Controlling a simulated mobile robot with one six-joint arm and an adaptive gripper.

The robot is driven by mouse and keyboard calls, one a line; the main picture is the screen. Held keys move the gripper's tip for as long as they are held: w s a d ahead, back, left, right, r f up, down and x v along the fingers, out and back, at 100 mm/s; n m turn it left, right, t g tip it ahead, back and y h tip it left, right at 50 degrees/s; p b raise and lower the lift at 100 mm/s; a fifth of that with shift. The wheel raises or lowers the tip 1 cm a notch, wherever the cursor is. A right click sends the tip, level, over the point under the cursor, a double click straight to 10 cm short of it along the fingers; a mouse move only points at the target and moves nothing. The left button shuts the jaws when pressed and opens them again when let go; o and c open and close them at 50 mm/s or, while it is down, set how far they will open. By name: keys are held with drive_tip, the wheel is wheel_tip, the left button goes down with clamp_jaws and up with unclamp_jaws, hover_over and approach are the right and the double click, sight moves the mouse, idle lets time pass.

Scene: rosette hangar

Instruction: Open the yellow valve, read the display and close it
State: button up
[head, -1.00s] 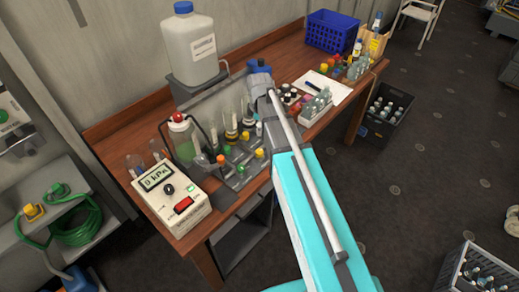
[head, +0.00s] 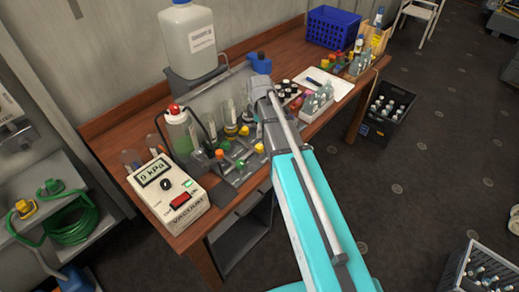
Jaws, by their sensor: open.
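A filter manifold (head: 228,184) stands at the front of the wooden bench, with orange, green and yellow knobs. A yellow valve knob (head: 259,148) is at its right end, close to my arm. Another yellow knob or cap (head: 244,130) shows behind it. The vacuum box (head: 180,208) stands left of the manifold. Its display (head: 155,173) seems to read 9 kPa, though the first digit is small. My arm reaches over the bench to the right of the yellow knob. Its wrist hides my gripper, so the fingers do not show.
A green-liquid bottle with a red cap (head: 182,133) and several glass tubes crowd around the manifold. A large white canister (head: 189,40) stands behind. Racks of small bottles (head: 317,103) lie right of my arm.

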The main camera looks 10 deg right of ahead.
sight(259, 146)
drive_tip(key=shift+f+b, duration=4.6)
drive_tip(key=shift+f, duration=0.25)
clamp_jaws()
